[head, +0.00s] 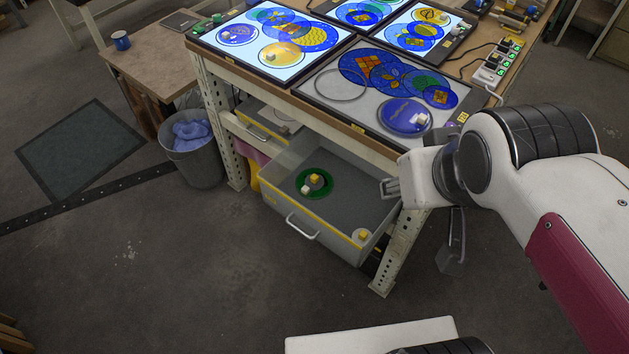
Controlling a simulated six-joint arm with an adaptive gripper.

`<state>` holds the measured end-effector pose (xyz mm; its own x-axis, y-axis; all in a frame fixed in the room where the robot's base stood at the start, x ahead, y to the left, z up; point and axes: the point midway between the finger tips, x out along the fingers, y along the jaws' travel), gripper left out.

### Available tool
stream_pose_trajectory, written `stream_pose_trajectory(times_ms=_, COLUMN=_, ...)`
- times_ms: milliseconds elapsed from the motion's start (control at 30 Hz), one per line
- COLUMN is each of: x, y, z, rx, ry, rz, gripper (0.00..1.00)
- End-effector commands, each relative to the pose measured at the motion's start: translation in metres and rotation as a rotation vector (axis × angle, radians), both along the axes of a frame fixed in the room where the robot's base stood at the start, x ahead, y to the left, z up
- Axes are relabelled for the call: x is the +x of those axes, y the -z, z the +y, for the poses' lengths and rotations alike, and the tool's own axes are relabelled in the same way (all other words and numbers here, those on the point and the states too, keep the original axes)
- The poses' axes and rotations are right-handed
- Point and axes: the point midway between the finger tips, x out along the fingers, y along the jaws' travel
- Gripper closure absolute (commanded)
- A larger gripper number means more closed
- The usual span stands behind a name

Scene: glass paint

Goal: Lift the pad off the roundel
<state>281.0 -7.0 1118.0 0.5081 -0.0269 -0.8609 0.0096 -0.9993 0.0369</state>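On the unlit grey panel (335,108), a dark blue roundel (398,122) lies at the near right corner with a small pale pad (419,118) on top. Other roundels with small pads lie on the lit panels: a blue one (232,38) and a yellow one (290,60). In the open drawer, a green roundel (314,194) carries a yellow and a white piece (305,189).
The table holds lit panels at the back and a row of green-lit switches (491,72) at the right. The grey drawer (350,245) juts out below. A bin (199,160) and a side table with a blue mug (121,41) stand left.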

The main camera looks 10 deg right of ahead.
Motion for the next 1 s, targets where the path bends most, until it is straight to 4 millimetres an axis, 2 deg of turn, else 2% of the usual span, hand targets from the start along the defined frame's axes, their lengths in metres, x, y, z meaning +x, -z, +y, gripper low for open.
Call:
stream_pose_trajectory(times_ms=533, x=0.123, y=0.001, z=-0.009, rx=-0.101, ry=-0.077, rz=-0.127, gripper=0.63)
stream_pose_trajectory(times_ms=1000, x=0.224, y=0.023, z=0.003, rx=-0.152, ry=-0.186, rz=-0.241, gripper=0.63)
